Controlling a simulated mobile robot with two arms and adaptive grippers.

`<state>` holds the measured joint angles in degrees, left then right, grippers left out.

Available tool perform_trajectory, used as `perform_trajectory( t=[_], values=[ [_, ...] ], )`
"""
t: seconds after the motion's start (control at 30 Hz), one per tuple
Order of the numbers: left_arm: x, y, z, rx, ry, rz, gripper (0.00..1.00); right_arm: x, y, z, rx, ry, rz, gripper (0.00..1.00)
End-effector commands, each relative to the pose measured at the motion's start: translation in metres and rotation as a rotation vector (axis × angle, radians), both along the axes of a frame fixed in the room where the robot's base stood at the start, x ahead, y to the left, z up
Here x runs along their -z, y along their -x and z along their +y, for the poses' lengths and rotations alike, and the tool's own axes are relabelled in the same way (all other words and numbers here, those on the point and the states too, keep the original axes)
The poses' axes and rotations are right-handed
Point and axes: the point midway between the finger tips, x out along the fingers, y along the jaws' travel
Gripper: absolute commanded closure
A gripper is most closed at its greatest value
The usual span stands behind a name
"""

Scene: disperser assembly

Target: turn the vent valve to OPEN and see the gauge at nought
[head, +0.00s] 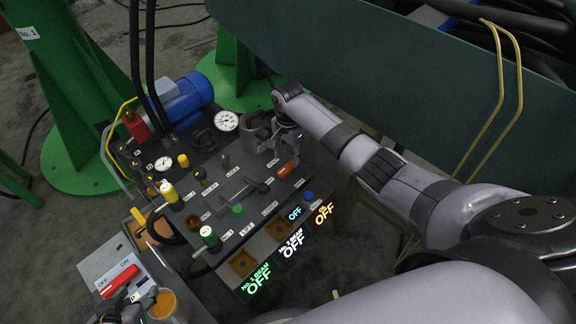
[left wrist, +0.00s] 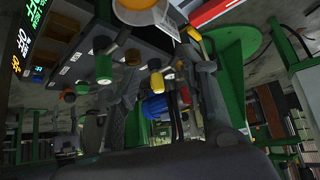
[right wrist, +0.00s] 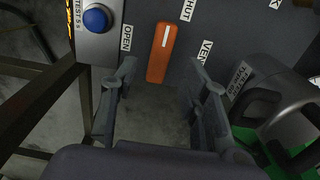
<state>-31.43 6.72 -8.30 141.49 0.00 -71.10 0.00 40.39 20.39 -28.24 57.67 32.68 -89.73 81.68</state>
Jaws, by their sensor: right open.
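The orange vent valve handle (right wrist: 160,58) lies between my open right fingers (right wrist: 160,92) in the right wrist view, just beyond their tips and apart from both. Its white-marked end points up the picture, nearer the SHUT label (right wrist: 186,10) than the OPEN label (right wrist: 126,38). In the head view the handle (head: 288,168) is at the panel's right edge, with my right gripper (head: 286,138) above it. A larger white gauge (head: 226,121) and a smaller one (head: 163,163) face up; their needles are too small to read. My left gripper (head: 122,312) is at lower left, its fingers apart and empty.
A blue button (right wrist: 96,18) and a grey clamp-like part (right wrist: 285,110) flank the handle. Lit OFF signs (head: 292,243) line the panel front. A red lever (head: 120,281) stands by my left gripper. A blue motor (head: 185,98) is behind.

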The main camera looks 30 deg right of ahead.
Motion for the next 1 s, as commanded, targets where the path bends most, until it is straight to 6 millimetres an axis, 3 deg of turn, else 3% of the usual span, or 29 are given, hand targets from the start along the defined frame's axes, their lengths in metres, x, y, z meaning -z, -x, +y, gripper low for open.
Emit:
perform_trajectory(
  t=[0.2,0.4,0.67,1.0],
  values=[
    [-0.023,-0.038,-0.014,0.016,0.048,-0.219,0.60,0.025,0.000,0.000,0.000,-0.001,0.000,0.58],
    [-0.050,-0.062,-0.024,0.029,0.089,-0.397,0.60,0.040,0.000,0.000,0.000,0.000,-0.001,0.58],
    [-0.072,-0.075,-0.030,0.036,0.117,-0.515,0.60,0.049,0.000,0.000,0.000,0.000,-0.001,0.58],
    [-0.074,-0.076,-0.031,0.037,0.119,-0.525,0.60,0.050,0.000,0.000,0.000,0.000,-0.001,0.61]
  ],
)
